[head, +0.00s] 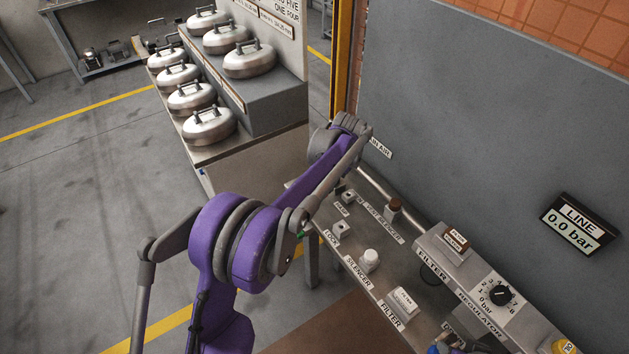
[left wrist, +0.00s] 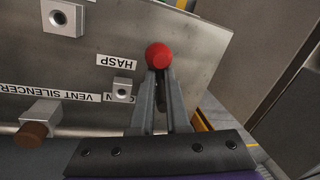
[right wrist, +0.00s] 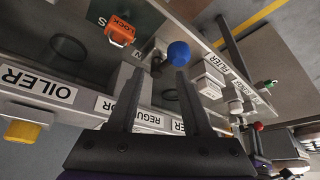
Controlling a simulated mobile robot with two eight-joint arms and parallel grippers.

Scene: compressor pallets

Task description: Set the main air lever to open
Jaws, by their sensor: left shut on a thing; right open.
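The main air lever's red ball knob (left wrist: 158,55) sits at the fingertips of my left gripper (left wrist: 159,74) in the left wrist view. The fingers are closed on the lever just below the ball; its shaft is mostly hidden between them. In the head view my left arm reaches across the bench to the partly covered MAIN AIR label (head: 380,147) and hides the lever. The red knob also shows small in the right wrist view (right wrist: 258,127). My right gripper (right wrist: 160,76) is open and empty, near a blue ball knob (right wrist: 178,53).
The bench carries a filter fitting (head: 404,301), a silencer (head: 370,260) and a regulator dial (head: 501,296). An orange lock (right wrist: 119,31) shows in the right wrist view. The wall display (head: 579,223) reads LINE 0.0 bar.

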